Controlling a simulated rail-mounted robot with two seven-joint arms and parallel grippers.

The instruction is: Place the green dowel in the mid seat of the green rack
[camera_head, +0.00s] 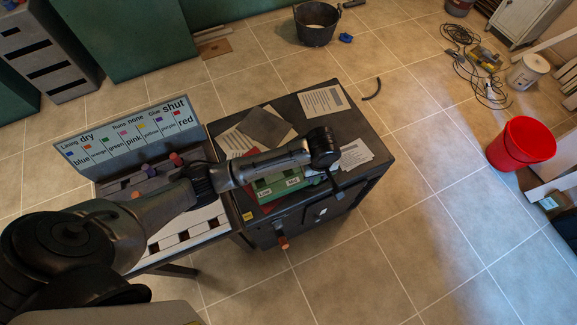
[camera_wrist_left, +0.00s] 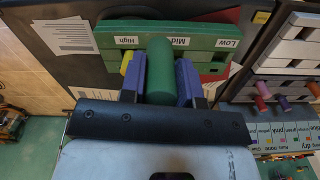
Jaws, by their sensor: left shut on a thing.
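The green rack (camera_head: 280,187) lies on top of the dark cabinet, its Low and Mid labels showing in the head view. In the left wrist view the green rack (camera_wrist_left: 207,43) shows High, Mid and Low labels. My left gripper (camera_wrist_left: 161,80) is shut on the green dowel (camera_wrist_left: 160,72), with a purple-blue finger on each side. The dowel's far end overlaps the rack just beside the Mid label. I cannot tell whether it is in the seat or above it. A yellow piece (camera_wrist_left: 126,62) shows beside the left-hand finger, below the High label. My right gripper is not in view.
Papers (camera_head: 323,101) and a dark sheet (camera_head: 266,127) lie on the cabinet (camera_head: 372,169) around the rack. A pale rack with several coloured pegs and a colour-label sign (camera_head: 130,137) stand to the left. A red bucket (camera_head: 521,143) stands far right on the floor.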

